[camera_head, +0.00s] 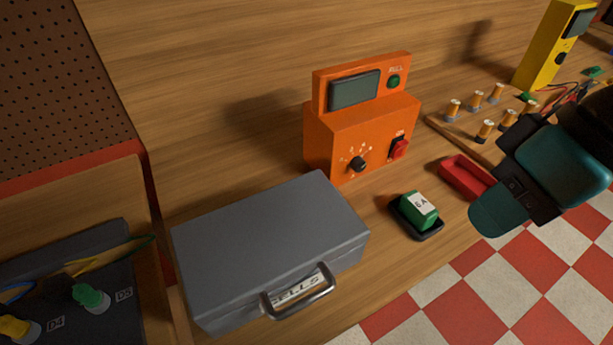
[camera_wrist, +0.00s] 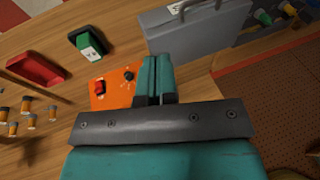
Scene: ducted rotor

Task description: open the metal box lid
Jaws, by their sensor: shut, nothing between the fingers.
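The grey metal box (camera_head: 262,240) sits on the wooden bench at the lower middle of the head view. Its lid is down, and a metal handle (camera_head: 299,294) is on its front face beside a label reading CELLS. The box also shows in the wrist view (camera_wrist: 196,33), at the top right, with its handle at the upper edge. My gripper (camera_wrist: 156,62) has its two teal fingers together with nothing between them. In the head view my arm's end is at the right, above the bench edge and well apart from the box; its fingertips are hard to make out there.
An orange device (camera_head: 362,132) with a screen, knob and red switch stands behind the box. A green block marked 6A sits in a black tray (camera_head: 416,228). A red tray (camera_head: 465,178) and several orange-and-white cylinders (camera_head: 476,100) are near my arm. A dark panel (camera_head: 60,285) lies left.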

